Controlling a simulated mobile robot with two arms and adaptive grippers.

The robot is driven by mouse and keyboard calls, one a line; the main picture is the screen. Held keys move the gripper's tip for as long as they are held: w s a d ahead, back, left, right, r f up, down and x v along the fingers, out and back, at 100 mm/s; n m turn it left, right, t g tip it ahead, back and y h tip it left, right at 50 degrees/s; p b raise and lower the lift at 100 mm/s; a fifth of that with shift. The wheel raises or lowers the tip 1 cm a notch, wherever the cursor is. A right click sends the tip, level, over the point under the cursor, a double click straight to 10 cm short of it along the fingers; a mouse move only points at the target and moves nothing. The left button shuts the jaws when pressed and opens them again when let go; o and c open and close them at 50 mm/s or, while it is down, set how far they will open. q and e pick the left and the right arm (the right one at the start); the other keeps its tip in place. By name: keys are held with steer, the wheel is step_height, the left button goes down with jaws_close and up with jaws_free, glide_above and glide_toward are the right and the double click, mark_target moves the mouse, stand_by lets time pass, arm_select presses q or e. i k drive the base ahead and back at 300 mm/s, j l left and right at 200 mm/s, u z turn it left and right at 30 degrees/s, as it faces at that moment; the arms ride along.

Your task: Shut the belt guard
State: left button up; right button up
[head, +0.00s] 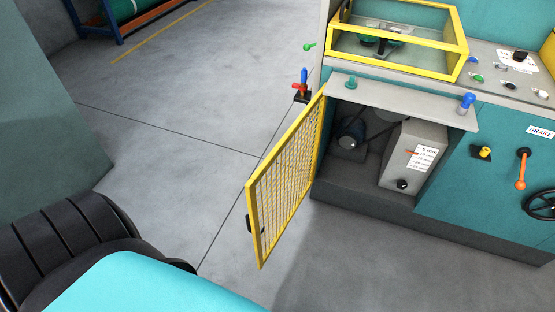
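The belt guard (287,180) is a yellow-framed wire mesh door. It stands open, swung out to the left from the left edge of the machine's lower compartment. A small dark handle or latch (249,224) shows near its free lower edge. Inside the open compartment (350,176) I see a dark motor or pulley (351,134) and a grey box (413,157) with a label and a black knob. Neither of my grippers is in the head view.
The teal machine (473,185) fills the right side, with an orange lever (522,170), a black handwheel (541,205) and a yellow-framed cover (398,43) on top. Red and blue valve handles (301,84) stick out beyond the guard. The grey floor (180,130) left of the guard is clear.

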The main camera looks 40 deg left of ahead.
mark_target(252, 221)
steer(key=j+z, duration=0.1)
steer(key=j, duration=0.35)
steer(key=k+j+z, duration=0.1)
steer(key=j, duration=0.4)
steer(key=j+z, duration=0.1)
steer(key=j, duration=0.35)
steer(key=k+j+z, duration=0.1)
steer(key=j, duration=0.35)
